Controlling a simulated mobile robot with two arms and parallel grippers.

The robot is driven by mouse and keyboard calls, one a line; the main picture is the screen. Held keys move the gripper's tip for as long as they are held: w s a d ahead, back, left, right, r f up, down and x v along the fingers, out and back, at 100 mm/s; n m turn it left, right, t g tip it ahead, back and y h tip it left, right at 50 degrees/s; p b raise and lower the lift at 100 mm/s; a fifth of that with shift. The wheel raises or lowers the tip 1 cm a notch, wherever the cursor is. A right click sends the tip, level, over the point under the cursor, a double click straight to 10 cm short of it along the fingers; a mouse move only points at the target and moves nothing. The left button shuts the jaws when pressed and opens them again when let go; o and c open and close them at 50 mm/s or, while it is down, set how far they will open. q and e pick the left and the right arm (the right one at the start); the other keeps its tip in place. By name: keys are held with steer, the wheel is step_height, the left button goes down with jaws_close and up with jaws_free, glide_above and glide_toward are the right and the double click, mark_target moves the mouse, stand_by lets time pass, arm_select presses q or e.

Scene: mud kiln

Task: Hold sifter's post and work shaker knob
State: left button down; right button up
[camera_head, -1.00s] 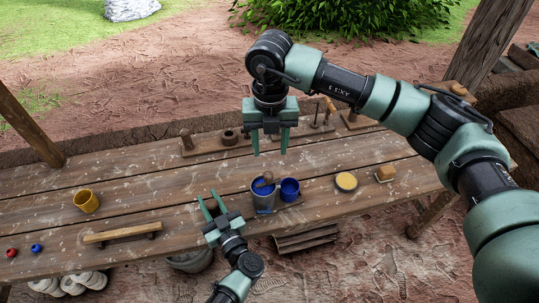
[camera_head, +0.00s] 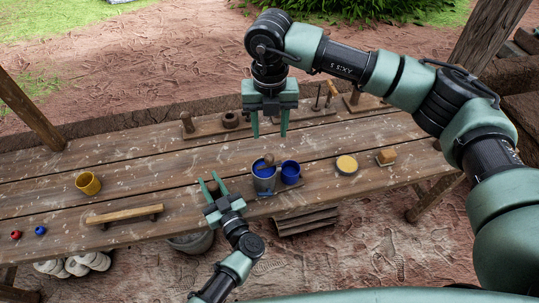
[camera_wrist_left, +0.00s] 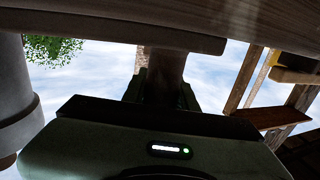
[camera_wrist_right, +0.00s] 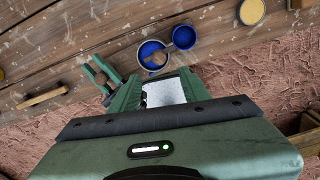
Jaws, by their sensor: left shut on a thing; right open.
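My left gripper (camera_head: 210,182) is shut on a brown upright post (camera_head: 213,187) near the table's front edge. In the left wrist view the post (camera_wrist_left: 163,75) stands between its two fingers. Just right of it stands a grey cup with a blue inside (camera_head: 263,184), with a brown rounded wooden piece (camera_head: 268,160) at its rim. I cannot tell whether that piece is the shaker knob. My right gripper (camera_head: 270,130) is open, pointing down above the table behind the cup. A pale patch shows between its fingers in the right wrist view; I cannot tell what it is.
A blue mug (camera_head: 290,173) stands beside the grey cup. A yellow round dish (camera_head: 346,164) and a small wooden block (camera_head: 386,157) lie to the right. A yellow cup (camera_head: 88,183) and a wooden bar (camera_head: 125,214) are left.

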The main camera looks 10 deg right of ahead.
mark_target(270, 157)
step_height(270, 157, down, 12)
stand_by(0.6)
jaws_close()
stand_by(1.4)
